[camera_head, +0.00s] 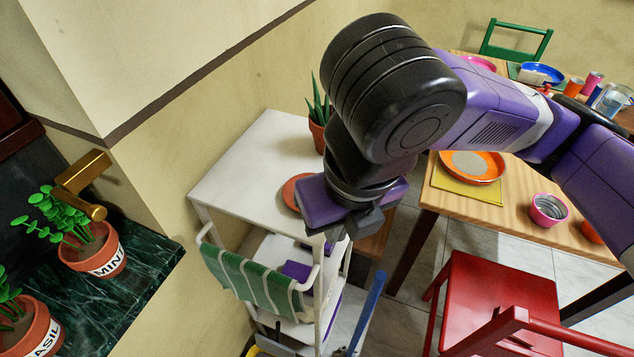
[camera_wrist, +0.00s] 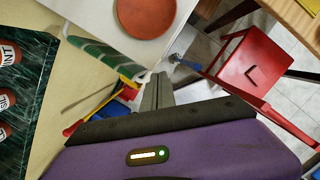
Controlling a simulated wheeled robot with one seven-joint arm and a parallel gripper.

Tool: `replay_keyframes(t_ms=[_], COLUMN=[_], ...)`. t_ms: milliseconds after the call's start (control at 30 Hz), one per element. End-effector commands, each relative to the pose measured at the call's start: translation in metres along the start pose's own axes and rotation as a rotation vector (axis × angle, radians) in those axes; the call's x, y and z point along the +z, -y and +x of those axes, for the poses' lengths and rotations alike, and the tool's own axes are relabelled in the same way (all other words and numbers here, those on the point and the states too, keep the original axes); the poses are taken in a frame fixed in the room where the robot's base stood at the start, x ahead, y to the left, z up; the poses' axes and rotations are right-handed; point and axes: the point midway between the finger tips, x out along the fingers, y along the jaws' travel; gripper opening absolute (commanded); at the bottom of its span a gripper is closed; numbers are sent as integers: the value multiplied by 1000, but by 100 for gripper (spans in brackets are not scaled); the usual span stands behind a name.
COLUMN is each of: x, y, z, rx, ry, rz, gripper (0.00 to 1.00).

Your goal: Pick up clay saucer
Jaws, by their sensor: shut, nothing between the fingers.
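The clay saucer, a round terracotta disc (camera_head: 291,190), lies flat on the white cart top (camera_head: 245,160). In the head view my gripper hides its right part. In the wrist view the saucer (camera_wrist: 146,14) is at the top centre, cut by the frame edge. My gripper (camera_wrist: 158,78) is shut and empty, its fingers pointing toward the cart's edge, apart from the saucer. In the head view my gripper (camera_head: 332,236) hangs at the cart's front right, beside the saucer; its fingertips are partly hidden.
An aloe pot (camera_head: 318,128) stands at the cart's back. A green striped towel (camera_head: 250,281) hangs on the cart's rail. A red chair (camera_head: 500,295) and a wooden table (camera_head: 515,215) with dishes are to the right. Potted herbs (camera_head: 92,252) stand on a dark counter at left.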

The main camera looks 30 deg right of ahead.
Motion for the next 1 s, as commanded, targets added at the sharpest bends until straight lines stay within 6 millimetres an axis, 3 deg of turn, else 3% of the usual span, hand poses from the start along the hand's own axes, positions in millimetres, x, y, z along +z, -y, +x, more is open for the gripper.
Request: replay_keyframes(t_ms=[167, 500, 667, 1000], x=[5, 64, 60, 60], y=[0, 0, -1, 0], z=[-4, 14, 30, 33], rx=[-1, -3, -1, -4], ry=[-2, 1, 2, 0], rz=[-2, -1, -5, -3], gripper=[0, 0, 0, 0])
